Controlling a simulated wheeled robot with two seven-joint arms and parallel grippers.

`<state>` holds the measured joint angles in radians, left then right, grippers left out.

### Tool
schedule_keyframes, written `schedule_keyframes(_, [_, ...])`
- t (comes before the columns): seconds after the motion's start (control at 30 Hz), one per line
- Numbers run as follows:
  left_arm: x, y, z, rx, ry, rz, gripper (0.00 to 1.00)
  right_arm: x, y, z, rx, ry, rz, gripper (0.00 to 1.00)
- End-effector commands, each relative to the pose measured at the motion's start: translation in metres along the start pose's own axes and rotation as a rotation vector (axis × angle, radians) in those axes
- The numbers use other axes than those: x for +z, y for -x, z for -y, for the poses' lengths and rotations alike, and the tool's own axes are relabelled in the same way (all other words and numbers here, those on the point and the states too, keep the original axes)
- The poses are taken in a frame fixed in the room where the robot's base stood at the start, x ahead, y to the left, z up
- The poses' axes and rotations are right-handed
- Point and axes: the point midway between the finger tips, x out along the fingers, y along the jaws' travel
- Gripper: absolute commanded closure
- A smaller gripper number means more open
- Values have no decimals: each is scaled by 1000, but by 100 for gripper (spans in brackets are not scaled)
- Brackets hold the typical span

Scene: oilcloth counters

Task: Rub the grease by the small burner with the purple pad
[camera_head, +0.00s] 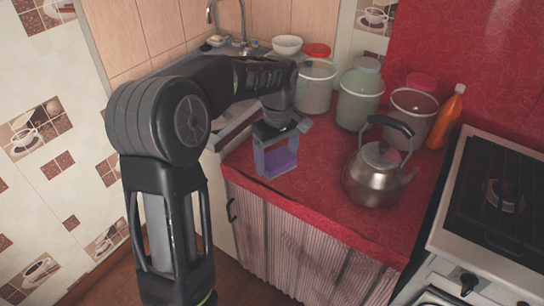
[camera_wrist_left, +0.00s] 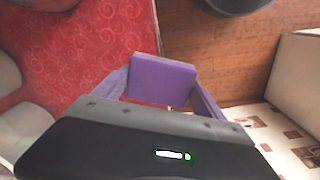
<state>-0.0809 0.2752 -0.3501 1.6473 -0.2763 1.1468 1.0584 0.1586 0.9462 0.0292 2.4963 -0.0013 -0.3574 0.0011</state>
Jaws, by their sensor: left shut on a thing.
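My left gripper (camera_head: 277,165) is shut on the purple pad (camera_head: 281,162), at the left front part of the red counter. In the left wrist view the pad (camera_wrist_left: 163,80) sits between the two fingers, near the counter's edge with floor beyond. Whether the pad touches the counter I cannot tell. The stove (camera_head: 496,185) stands at the right, with a round burner (camera_head: 503,195) under a dark grate. Only part of the stove is in frame, and I can make out no grease on it. My right gripper is not in view.
A steel kettle (camera_head: 375,175) stands on the red counter (camera_head: 318,190) between my left gripper and the stove. Several lidded jars (camera_head: 360,98) and an orange bottle (camera_head: 446,118) line the back. A sink tap and a white bowl (camera_head: 287,45) are farther back.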

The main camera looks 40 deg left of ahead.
Motion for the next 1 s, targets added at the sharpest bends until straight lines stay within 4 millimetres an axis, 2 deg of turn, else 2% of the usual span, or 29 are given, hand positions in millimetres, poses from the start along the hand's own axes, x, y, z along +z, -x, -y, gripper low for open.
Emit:
schedule_keyframes(0.27, [29,-11,-26,1,-412,-8,52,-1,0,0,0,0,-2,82])
schedule_keyframes(0.37, [49,-18,-42,2,-620,-10,52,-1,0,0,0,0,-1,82])
schedule_keyframes(0.5, [87,-30,-64,1,-925,-4,52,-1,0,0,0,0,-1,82])
schedule_keyframes(0.6, [113,-38,-77,1,-1083,3,52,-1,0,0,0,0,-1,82])
schedule_keyframes(0.77, [138,-45,-86,1,-1198,14,52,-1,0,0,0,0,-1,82])
schedule_keyframes(1.0, [142,-45,-87,2,-1213,15,52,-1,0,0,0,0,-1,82])
